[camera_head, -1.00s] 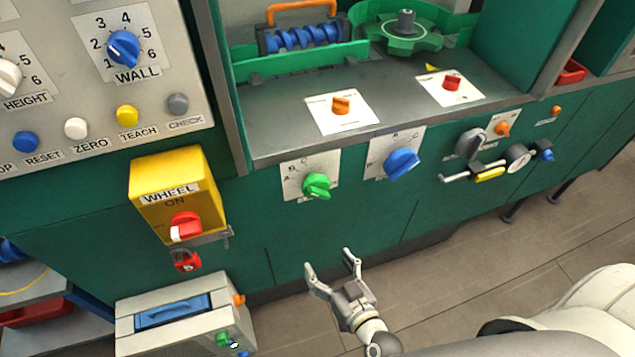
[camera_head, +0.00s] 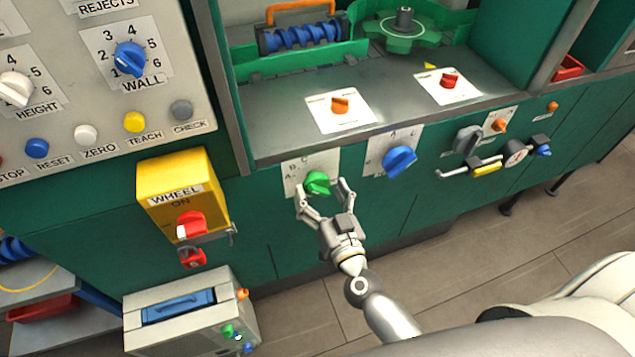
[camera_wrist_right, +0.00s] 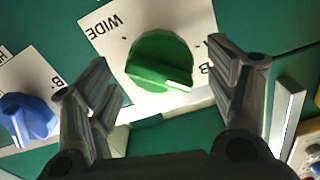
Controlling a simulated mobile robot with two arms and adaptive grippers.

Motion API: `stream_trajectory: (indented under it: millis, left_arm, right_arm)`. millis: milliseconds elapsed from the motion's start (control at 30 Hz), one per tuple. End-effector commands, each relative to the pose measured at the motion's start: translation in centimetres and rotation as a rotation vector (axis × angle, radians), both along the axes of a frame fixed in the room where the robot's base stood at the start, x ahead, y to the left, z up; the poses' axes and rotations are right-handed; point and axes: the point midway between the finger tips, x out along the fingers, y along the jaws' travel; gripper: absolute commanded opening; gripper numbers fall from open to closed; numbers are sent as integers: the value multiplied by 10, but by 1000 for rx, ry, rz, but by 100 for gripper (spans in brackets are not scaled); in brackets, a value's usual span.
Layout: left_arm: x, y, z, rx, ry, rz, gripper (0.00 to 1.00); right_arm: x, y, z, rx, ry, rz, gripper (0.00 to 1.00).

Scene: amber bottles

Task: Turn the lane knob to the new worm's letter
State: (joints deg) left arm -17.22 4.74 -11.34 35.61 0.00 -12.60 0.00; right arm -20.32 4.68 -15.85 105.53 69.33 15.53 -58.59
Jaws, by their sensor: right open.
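A green knob (camera_head: 317,183) on a white lettered plate sits on the green machine front. In the right wrist view the green knob (camera_wrist_right: 160,60) lies between the fingers, its white mark toward the lower right, near a letter B; "WIDE" is also printed on the plate. A blue knob (camera_head: 399,161) on another lettered plate is to its right; it also shows in the wrist view (camera_wrist_right: 28,115). I cannot read which is the lane knob. My right gripper (camera_head: 324,193) is open around the green knob, apparently not touching it. A blue worm (camera_head: 303,37) lies in the machine above.
A yellow WHEEL switch box (camera_head: 181,190) with a red handle juts out at left. An orange knob (camera_head: 340,106) and a red knob (camera_head: 450,81) are on the shelf above. A grey box (camera_head: 190,311) stands below left. The floor at right is clear.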

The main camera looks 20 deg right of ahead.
Motion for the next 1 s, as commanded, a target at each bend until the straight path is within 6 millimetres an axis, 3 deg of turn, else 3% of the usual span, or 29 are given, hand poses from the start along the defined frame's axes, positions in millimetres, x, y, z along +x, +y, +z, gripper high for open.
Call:
stream_trajectory:
  millis: [200,567,900,1000]
  left_arm:
    - [0,0,3,0,0,0,40]
    - [0,-2,3,-2,0,0,40]
    - [0,-4,3,-5,1,-1,40]
    - [0,-4,3,-5,1,-1,40]
  right_arm:
    - [21,1,0,0,0,-1,78]
    - [25,1,0,0,0,0,78]
    - [24,1,0,0,0,0,35]
    - [24,1,0,1,0,0,32]
